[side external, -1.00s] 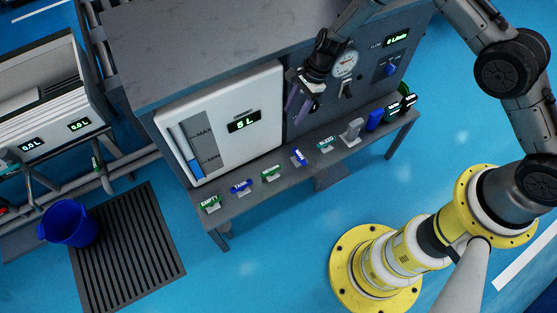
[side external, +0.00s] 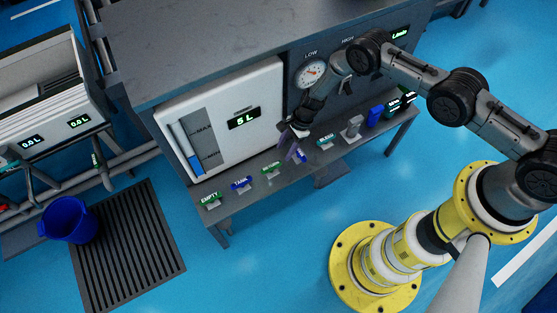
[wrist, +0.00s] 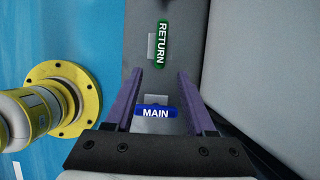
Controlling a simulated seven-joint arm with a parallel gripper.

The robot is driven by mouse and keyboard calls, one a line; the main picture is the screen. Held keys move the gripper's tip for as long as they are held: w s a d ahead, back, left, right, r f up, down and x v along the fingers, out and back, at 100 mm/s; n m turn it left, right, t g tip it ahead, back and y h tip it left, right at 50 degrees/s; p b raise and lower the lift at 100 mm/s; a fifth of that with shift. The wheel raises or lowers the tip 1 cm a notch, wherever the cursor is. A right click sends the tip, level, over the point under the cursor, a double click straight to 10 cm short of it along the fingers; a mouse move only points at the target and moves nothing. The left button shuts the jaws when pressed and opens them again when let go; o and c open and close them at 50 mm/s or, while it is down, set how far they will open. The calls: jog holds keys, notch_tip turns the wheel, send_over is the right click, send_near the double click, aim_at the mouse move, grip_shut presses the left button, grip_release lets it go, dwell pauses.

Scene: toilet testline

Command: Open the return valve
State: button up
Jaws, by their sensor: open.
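The return valve handle is a green tab lettered RETURN on a small grey base; it shows in the side view (side external: 271,169) and beyond my fingertips in the wrist view (wrist: 162,44). Its label runs lengthwise along the bench. The blue MAIN tab (wrist: 156,112) lies between my fingers in the wrist view, turned crosswise to the RETURN tab. My gripper (wrist: 158,76) is open, with purple fingers and nothing held. In the side view my gripper (side external: 288,150) is low over the bench near MAIN, to the right of RETURN, and partly hides MAIN.
Green EMPTY (side external: 211,200) and blue TANK (side external: 241,184) tabs stand left of RETURN; green BLEED (side external: 325,141) stands to the right. A white tank panel reading 5 L (side external: 240,105) rises behind.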

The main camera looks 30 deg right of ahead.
aim_at(278, 163)
jog(key=shift+x, duration=3.6)
grip_shut()
